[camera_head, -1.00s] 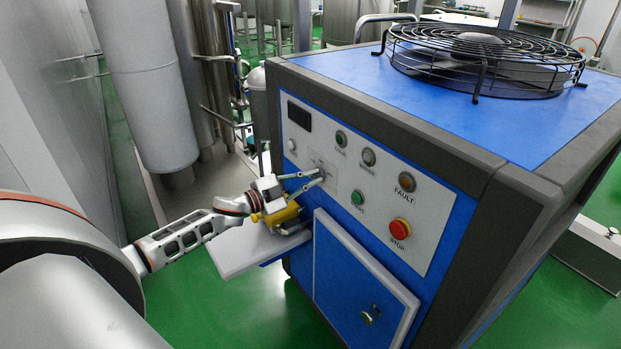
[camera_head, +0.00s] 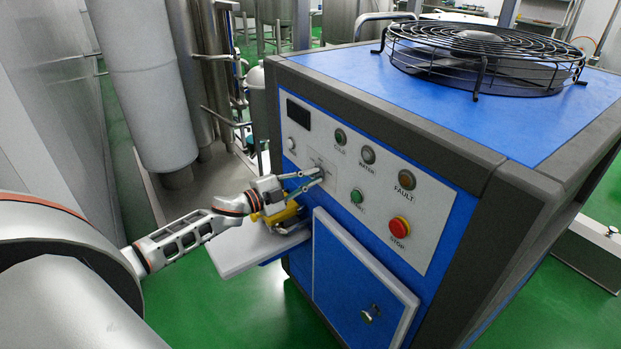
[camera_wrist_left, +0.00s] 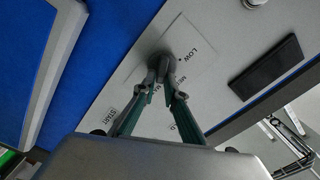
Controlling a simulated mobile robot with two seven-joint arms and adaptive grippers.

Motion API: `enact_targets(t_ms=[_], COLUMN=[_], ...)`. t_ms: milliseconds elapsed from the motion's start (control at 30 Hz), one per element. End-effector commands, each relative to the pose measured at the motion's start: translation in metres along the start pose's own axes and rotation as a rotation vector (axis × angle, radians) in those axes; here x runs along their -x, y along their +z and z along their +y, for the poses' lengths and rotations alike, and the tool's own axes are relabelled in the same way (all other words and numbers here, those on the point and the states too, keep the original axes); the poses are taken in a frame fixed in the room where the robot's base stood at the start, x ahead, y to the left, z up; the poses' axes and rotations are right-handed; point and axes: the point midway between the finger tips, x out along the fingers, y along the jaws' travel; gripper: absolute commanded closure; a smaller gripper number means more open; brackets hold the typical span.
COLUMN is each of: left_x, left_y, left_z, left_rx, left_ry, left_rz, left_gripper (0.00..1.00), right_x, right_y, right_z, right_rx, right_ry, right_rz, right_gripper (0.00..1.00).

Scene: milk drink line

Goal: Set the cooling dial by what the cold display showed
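The cooling dial (camera_head: 320,171) is a small dark knob on a pale plate on the front panel of the blue cabinet. In the left wrist view the dial (camera_wrist_left: 165,68) sits near a LOW label, with other labels partly covered. My left gripper (camera_head: 320,177) is at the dial. In the left wrist view its two fingertips (camera_wrist_left: 162,84) close in on either side of the knob and appear to touch it. Which mark the dial points at cannot be told. The dark display (camera_head: 298,114) is above left of the dial, with no readable figures. My right gripper is not in view.
Lamps and buttons surround the dial, including a green button (camera_head: 357,196) and a red STOP button (camera_head: 399,227). A pale shelf (camera_head: 235,253) juts out below my left gripper. A caged fan (camera_head: 485,58) tops the cabinet. Steel tanks stand behind.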

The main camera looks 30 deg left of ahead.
Motion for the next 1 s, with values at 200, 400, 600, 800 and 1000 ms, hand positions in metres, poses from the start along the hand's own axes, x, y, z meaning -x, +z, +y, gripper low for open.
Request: enact_targets(t_ms=[200, 400, 600, 800, 1000], left_x=[0.0, 0.001, 0.018, 0.05, 0.082], left_y=[0.0, 0.0, 0.001, 0.001, 0.0], left_z=[0.0, 0.0, 0.002, 0.002, 0.002], left_rx=[0.001, 0.002, 0.003, 0.003, 0.003], left_ry=[0.0, 0.001, 0.003, 0.004, 0.003], left_rz=[0.0, -0.001, -0.002, -0.001, -0.001], left_gripper=[0.74, 0.74, 0.74, 0.74, 0.74], right_x=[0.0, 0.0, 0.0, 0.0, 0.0], right_y=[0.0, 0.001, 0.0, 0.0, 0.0], right_z=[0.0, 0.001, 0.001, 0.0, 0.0], right_rx=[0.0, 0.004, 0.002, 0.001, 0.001], right_ry=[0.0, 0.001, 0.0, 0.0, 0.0], right_rz=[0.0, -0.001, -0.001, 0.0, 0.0], right_gripper=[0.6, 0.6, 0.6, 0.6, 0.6])
